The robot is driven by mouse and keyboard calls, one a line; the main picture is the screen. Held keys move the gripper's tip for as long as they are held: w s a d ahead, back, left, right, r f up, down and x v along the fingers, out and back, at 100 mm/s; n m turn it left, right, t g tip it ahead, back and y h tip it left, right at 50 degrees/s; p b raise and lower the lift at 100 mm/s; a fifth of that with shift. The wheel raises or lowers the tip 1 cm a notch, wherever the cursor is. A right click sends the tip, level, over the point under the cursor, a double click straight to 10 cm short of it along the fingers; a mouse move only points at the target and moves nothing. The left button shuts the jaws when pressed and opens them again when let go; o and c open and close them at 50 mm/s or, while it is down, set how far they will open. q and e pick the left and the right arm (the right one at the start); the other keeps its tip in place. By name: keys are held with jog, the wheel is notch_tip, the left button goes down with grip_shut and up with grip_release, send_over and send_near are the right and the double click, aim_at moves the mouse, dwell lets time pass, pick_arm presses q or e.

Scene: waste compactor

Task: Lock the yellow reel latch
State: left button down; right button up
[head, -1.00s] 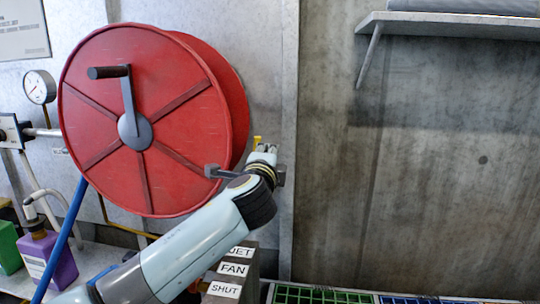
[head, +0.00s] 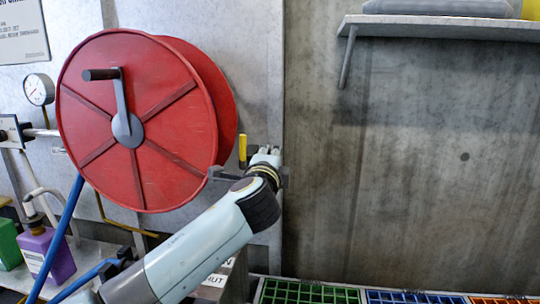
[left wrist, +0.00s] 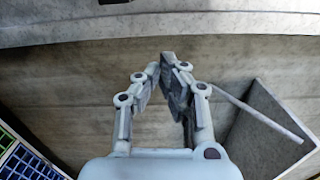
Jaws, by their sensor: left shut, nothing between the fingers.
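The yellow latch (head: 242,148) stands upright as a small yellow handle just right of the red reel's (head: 140,120) rim. My left gripper (head: 268,152) is just right of the latch in the head view, with its end near the wall. I cannot tell whether it touches the latch. In the left wrist view the left gripper's fingers (left wrist: 163,75) come together at the tips with nothing between them. The latch does not show clearly in that view. My right gripper is in neither view.
A grey crank (head: 122,100) sits on the reel's face. A grey shelf (head: 440,28) juts from the wall at upper right. Green (head: 310,292) and blue (head: 400,297) crates line the bottom edge. A purple bottle (head: 46,250) stands at lower left. The concrete wall between is clear.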

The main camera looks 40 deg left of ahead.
pick_arm(q)
jog(key=v, duration=0.8)
jog(key=shift+s+a, duration=0.15)
jog(key=shift+a, duration=0.15)
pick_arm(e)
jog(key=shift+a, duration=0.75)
pick_arm(q)
jog(key=shift+f, duration=0.1)
